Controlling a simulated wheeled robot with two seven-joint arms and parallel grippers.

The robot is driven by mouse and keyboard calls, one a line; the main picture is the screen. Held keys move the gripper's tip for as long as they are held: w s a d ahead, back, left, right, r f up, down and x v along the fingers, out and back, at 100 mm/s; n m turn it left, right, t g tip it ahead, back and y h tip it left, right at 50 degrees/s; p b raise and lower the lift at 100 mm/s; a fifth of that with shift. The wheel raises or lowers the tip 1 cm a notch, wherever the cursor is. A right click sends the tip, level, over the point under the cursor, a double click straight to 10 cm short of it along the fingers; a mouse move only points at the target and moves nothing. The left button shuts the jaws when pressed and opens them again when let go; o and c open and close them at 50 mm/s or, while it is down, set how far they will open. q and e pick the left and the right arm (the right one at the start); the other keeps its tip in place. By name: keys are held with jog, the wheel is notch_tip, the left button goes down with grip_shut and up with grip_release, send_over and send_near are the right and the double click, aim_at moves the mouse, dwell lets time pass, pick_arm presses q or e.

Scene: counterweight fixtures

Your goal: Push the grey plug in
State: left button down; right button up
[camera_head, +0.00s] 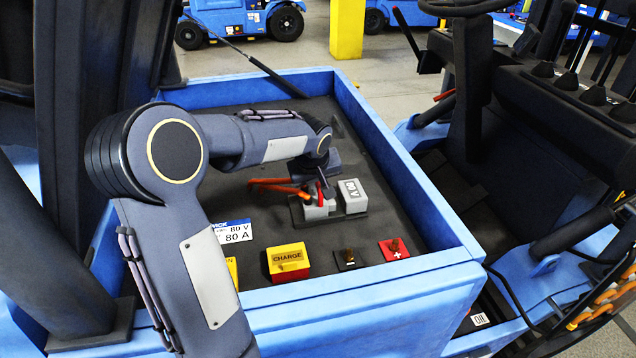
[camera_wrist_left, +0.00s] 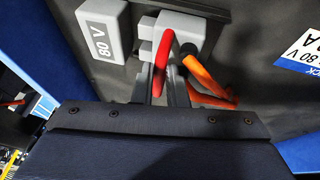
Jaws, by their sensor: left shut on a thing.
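The grey plug (camera_head: 318,209) sits on a dark base plate in the blue-walled bay, with orange cables and a red handle (camera_head: 320,192). The grey socket box marked 80 V (camera_head: 353,194) stands just to its right, with a narrow gap between them. In the left wrist view the plug (camera_wrist_left: 187,32) faces the socket box (camera_wrist_left: 102,32), a narrow dark gap between. My left gripper (camera_wrist_left: 165,83) is shut on the plug, at its red handle (camera_wrist_left: 164,50). In the head view my left gripper (camera_head: 321,180) is partly hidden by my arm. My right gripper is not in view.
Near the bay's front wall are a yellow-and-red CHARGE block (camera_head: 288,261), a black terminal (camera_head: 347,260) and a red plus terminal (camera_head: 394,249). An 80 V 80 A label (camera_head: 233,231) lies left. Blue walls (camera_head: 405,165) enclose the bay. Its floor right of the socket is clear.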

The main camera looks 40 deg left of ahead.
pick_arm(q)
jog(key=w+d, duration=0.1)
jog(key=w+d+b, duration=0.1)
jog(key=w+d, duration=0.1)
jog(key=shift+w, duration=0.3)
jog(key=c, duration=1.9)
grip_release()
jog(key=o, duration=0.4)
jog(key=shift+w, duration=0.15)
jog(key=shift+o, duration=0.2)
jog(key=v, duration=0.8)
